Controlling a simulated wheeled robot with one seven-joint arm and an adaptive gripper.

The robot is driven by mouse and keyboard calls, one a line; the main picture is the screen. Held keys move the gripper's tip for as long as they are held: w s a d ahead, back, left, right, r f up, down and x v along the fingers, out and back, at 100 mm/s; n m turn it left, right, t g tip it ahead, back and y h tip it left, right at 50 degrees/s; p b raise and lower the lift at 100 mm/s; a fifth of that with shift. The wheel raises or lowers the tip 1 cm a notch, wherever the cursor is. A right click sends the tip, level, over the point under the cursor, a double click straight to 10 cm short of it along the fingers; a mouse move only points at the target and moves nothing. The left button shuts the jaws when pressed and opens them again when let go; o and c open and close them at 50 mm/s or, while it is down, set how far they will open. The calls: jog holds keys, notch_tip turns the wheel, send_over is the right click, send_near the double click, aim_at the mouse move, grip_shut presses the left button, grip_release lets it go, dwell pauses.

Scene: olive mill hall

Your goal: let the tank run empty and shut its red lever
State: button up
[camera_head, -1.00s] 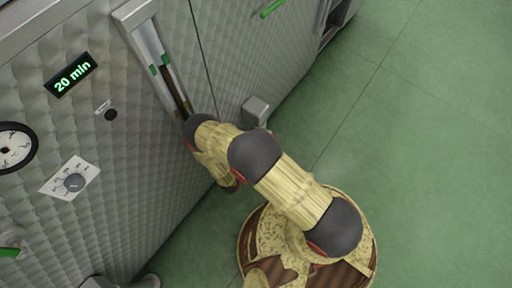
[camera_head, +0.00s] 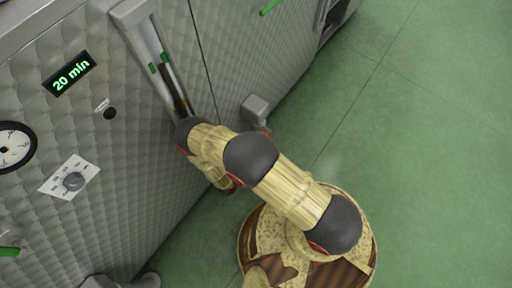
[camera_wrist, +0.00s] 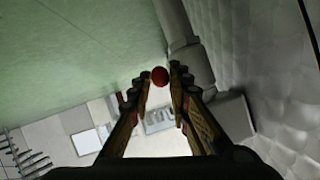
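The tank (camera_head: 130,185) is a quilted metal body filling the left of the head view. Its upright sight glass (camera_head: 166,72) has green marks and a dark column whose lower end passes behind my arm. In the wrist view a round red knob (camera_wrist: 160,76), seemingly the red lever's end, shows between and just beyond my fingertips. The rest of the lever is not visible. My gripper (camera_wrist: 158,84) is open, its fingers on either side of the knob; I cannot tell if they touch it. My arm hides the gripper in the head view.
A lit display (camera_head: 71,74) reads 20 min, above a dial plate (camera_head: 70,177) and beside a round gauge (camera_head: 15,146). A grey box (camera_head: 256,108) juts from the tank. A grey pipe (camera_wrist: 190,60) runs close beside my fingers. The green floor (camera_head: 430,150) is clear at right.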

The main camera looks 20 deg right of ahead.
jog(key=v, duration=0.9)
jog(key=shift+s, duration=0.3)
jog(key=shift+a, duration=0.1)
